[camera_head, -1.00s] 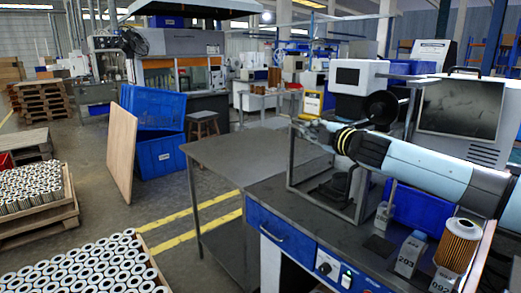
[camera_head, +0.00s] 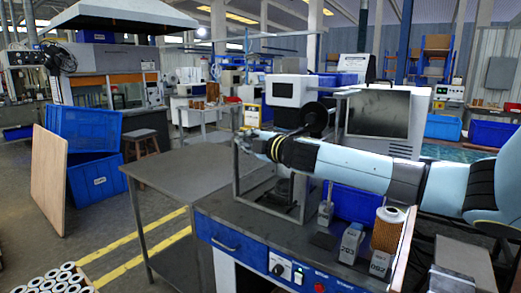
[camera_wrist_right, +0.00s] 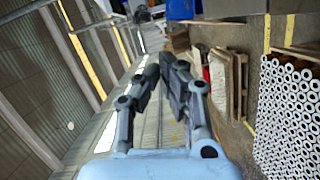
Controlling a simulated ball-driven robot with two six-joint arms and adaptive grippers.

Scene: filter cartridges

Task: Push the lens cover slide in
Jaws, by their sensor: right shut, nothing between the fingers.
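My right arm reaches in from the right in the head view, above the workbench. Its gripper (camera_head: 243,144) is at the upper part of a metal frame stand (camera_head: 236,180) on the bench; whether it touches the stand cannot be told. In the right wrist view the two dark fingers (camera_wrist_right: 163,70) are close together with nothing seen between them. A black round part (camera_head: 316,117) on a rod shows just above my arm. I cannot make out the lens cover slide for certain; my arm hides part of the bench equipment. My left gripper is not in view.
On the bench are a pleated orange filter cartridge (camera_head: 387,230), numbered grey blocks (camera_head: 351,243) and a blue bin (camera_head: 352,204). A boxy machine with a dark screen (camera_head: 379,113) stands behind my arm. The lower grey table (camera_head: 180,176) at left is bare.

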